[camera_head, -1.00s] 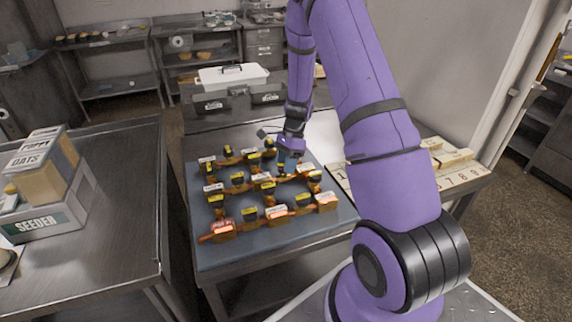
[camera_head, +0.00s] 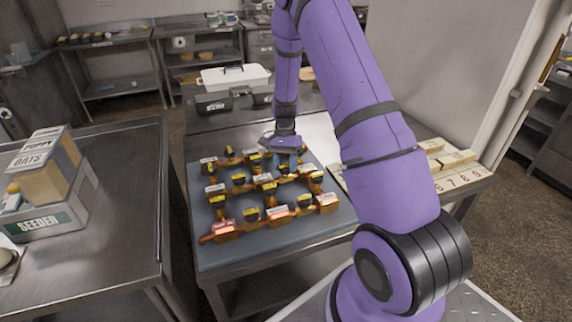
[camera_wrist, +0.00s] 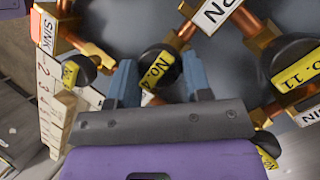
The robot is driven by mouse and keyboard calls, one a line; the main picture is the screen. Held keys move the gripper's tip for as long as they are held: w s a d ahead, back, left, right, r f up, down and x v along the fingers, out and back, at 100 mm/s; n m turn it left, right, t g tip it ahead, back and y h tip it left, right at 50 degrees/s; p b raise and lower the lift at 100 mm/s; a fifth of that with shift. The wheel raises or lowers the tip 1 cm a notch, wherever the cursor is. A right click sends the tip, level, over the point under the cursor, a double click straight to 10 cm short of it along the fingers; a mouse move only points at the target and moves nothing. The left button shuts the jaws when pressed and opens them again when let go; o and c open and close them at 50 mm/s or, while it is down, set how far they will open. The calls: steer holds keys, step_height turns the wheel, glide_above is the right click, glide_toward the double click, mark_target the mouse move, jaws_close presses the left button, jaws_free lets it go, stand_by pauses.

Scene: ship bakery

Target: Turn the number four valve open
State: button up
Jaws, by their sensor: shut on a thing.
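The number four valve (camera_wrist: 158,69) is a dark round knob with a yellow "No. 4" label on copper pipework. In the wrist view it sits between the blue fingers of my gripper (camera_wrist: 160,80), which is shut on it. The label is slanted in that view. In the head view my gripper (camera_head: 286,150) is low over the far right part of the pipe board (camera_head: 240,252), and its hand hides the number four knob there. The No. 11 valve (camera_wrist: 295,70) is to the right in the wrist view. Another yellow-labelled knob (camera_wrist: 78,69) is to the left.
Other knobs and labelled pipe blocks stand close around. A numbered board (camera_head: 462,181) with pale blocks lies to the right of the pipe board. A white-lidded case (camera_head: 234,77) stands behind. A seeder box (camera_head: 50,221) is on the left table, which has bare room.

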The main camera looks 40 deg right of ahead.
steer(key=shift+w, duration=0.15)
steer(key=o, duration=0.6)
steer(key=v, duration=1)
steer(key=shift+r, duration=0.4)
steer(key=shift+w, duration=0.1)
